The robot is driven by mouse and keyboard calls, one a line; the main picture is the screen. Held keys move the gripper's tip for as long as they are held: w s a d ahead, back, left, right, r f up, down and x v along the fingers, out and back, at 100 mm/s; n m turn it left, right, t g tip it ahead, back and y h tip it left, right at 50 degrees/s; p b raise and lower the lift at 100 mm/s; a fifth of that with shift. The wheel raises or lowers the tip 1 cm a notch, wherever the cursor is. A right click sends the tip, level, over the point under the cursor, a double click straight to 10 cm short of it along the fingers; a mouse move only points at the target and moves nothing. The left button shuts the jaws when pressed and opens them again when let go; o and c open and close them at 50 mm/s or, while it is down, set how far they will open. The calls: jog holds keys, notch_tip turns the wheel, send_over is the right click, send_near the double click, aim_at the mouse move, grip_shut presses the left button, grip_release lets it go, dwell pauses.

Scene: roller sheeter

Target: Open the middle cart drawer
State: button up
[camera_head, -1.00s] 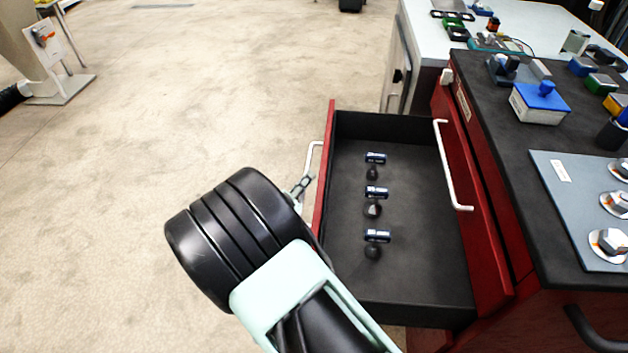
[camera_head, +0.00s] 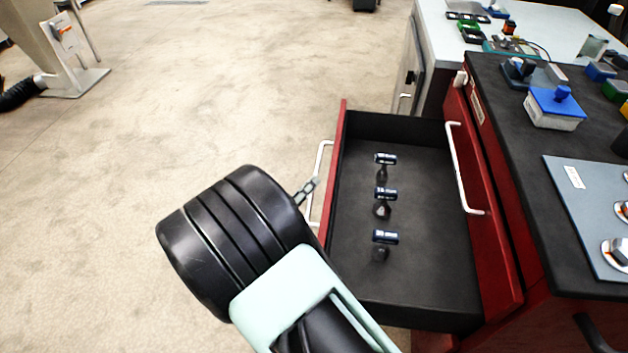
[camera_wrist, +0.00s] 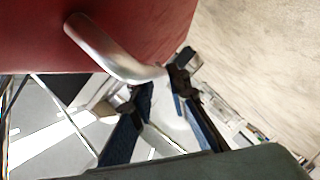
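The red cart (camera_head: 470,125) stands on the right. One drawer (camera_head: 410,280), below a closed upper drawer front, is pulled far out to the left, showing its black inside. Its pale bar handle (camera_head: 323,158) is on the outer face of its red front (camera_head: 338,140). My gripper (camera_head: 308,190) is at this handle, left of the front. In the wrist view the silver handle (camera_wrist: 110,58) curves from the red face down between my two dark, blue-padded fingers (camera_wrist: 165,115). The fingers look spread apart; contact with the handle cannot be made out.
Several small dark tools with labels, such as one hammer-like piece (camera_head: 384,195), lie in the open drawer. The closed upper drawer's handle (camera_head: 463,170) juts over it. A blue-lidded box (camera_head: 555,108) sits on the cart top.

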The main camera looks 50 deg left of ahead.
jog(key=v, duration=0.8)
jog(key=shift+s, duration=0.1)
